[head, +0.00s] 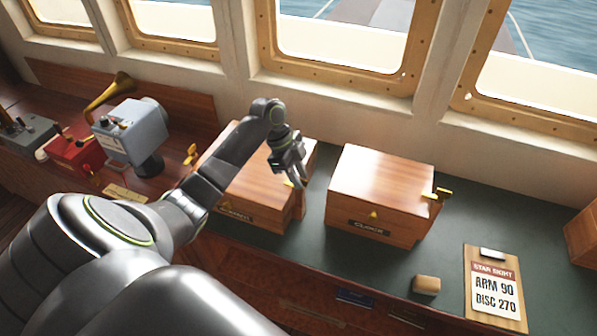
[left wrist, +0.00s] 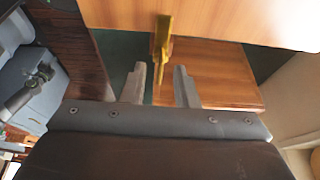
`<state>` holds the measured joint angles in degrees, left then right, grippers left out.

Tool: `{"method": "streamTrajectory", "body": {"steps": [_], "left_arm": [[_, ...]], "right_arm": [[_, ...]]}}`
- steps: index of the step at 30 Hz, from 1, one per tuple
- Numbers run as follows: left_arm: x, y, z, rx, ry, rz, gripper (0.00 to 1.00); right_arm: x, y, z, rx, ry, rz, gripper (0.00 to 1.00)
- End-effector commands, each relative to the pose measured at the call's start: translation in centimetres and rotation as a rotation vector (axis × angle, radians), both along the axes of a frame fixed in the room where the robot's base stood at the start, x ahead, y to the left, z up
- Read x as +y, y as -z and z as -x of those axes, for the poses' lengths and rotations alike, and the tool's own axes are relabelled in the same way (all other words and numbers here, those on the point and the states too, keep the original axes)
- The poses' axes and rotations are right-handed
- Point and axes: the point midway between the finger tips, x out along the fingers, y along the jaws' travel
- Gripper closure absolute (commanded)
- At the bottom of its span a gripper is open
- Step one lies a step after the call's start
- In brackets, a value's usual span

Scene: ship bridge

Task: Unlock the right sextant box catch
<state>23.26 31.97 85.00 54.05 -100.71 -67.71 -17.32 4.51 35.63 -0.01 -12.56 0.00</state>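The left wooden box (head: 247,190), its label partly hidden, stands under my left forearm. Its left brass catch (head: 190,154) shows; its right side is partly covered by my left gripper (head: 297,178). That gripper points down at the box's right side, with its fingers apart. In the left wrist view, a brass catch (left wrist: 162,40) stands out from a wooden face, in line with the gap between the open fingertips (left wrist: 160,72). I cannot tell whether either finger touches it. My right gripper is not in view.
A second wooden box (head: 380,190) with its own brass catch (head: 437,194) stands close to the right. A clipboard (head: 494,289) and a small tan block (head: 426,285) lie on the green counter. A blue-grey instrument (head: 130,130) and brass horn (head: 108,92) stand left.

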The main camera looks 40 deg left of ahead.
Motion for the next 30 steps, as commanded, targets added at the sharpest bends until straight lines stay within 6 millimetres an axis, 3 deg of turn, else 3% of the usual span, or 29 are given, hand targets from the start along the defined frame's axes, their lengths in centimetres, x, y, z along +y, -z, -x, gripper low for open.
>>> {"method": "streamTrajectory", "body": {"steps": [8,14,30], "left_arm": [[-0.07,0.17,-0.02,0.000,0.000,0.000,0.73],[-0.06,0.13,-0.02,0.000,0.001,0.000,0.99],[-0.08,0.08,0.03,-0.002,-0.076,0.000,1.00]], "right_arm": [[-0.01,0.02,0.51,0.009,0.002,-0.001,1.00],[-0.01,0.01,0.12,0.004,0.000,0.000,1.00],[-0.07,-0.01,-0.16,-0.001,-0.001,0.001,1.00]]}}
